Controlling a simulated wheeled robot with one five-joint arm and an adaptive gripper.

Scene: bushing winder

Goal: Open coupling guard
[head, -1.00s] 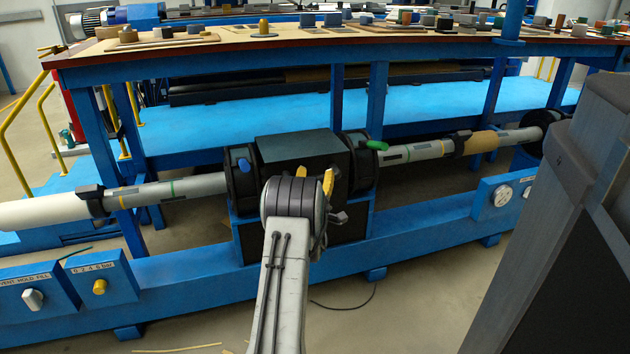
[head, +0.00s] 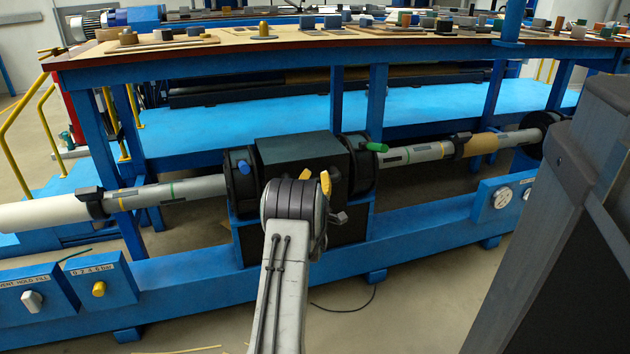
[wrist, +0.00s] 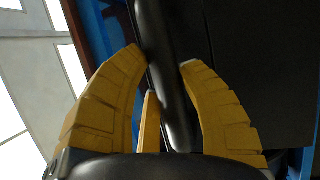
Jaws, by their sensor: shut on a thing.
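The coupling guard appears to be the dark box-shaped cover (head: 300,150) in the middle of the machine; it looks closed in the head view. My gripper (head: 316,180) is in front of it, with its yellow fingers partly hidden behind my wrist. In the wrist view my gripper (wrist: 163,58) has its yellow fingers on either side of a dark rounded bar (wrist: 166,75), shut on it. The bar looks like a handle in front of a dark flat face (wrist: 255,70). Where the bar joins that face is hidden.
A blue knob (head: 243,166) and a green lever (head: 375,147) sit on the dark flanges beside the cover. Grey shafts run left (head: 185,189) and right (head: 425,152). A blue bench (head: 270,70) stands behind. Control boxes (head: 98,285) are on the front left.

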